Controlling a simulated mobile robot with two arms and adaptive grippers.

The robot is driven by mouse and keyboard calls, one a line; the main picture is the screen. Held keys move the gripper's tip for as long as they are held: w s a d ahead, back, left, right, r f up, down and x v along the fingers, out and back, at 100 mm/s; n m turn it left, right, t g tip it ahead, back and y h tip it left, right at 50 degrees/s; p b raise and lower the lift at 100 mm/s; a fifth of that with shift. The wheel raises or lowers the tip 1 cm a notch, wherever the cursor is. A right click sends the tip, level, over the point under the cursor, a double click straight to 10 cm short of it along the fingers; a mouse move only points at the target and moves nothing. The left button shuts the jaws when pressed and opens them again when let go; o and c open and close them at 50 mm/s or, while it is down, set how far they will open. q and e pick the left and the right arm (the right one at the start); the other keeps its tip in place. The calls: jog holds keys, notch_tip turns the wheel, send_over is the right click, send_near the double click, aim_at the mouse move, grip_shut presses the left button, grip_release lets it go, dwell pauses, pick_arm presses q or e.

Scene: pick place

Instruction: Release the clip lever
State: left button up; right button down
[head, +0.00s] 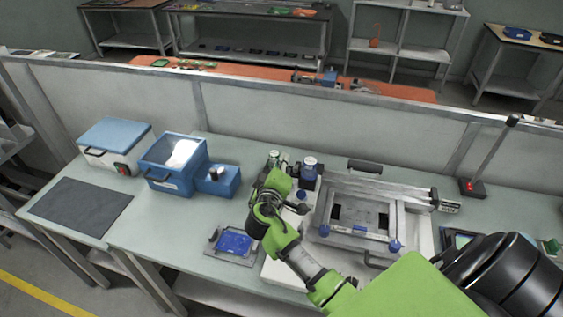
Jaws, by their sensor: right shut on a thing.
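My right gripper (290,191) comes in on a green arm from the lower right. Its fingers are closed at the left side of a grey metal fixture (345,240). They are shut on a small part there, taken to be the clip lever, which the fingers mostly hide. A blue knob (302,195) shows beside the fingertips. More blue knobs (395,246) sit along the front of the fixture, which stands on a white base plate. My left gripper is not in view.
A bottle with a blue label (309,169) stands just behind the gripper. A blue tray (234,243) lies to its left. Blue boxes (172,166) and a dark mat (76,207) are farther left. A low partition (270,118) runs behind the table.

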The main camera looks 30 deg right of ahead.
jog(key=shift+s+a+n+t+y+p, duration=0.15)
jog(key=shift+a+n+t+y+p, duration=0.05)
jog(key=shift+n+t+y, duration=0.3)
jog(key=shift+s+a+n+t+y+p, duration=0.1)
jog(key=shift+a+n+t+y+p, duration=0.05)
jog(key=shift+n+t+y, duration=0.3)
jog(key=c, duration=2)
grip_release()
jog(key=v, duration=1.2)
jog(key=shift+r, duration=0.15)
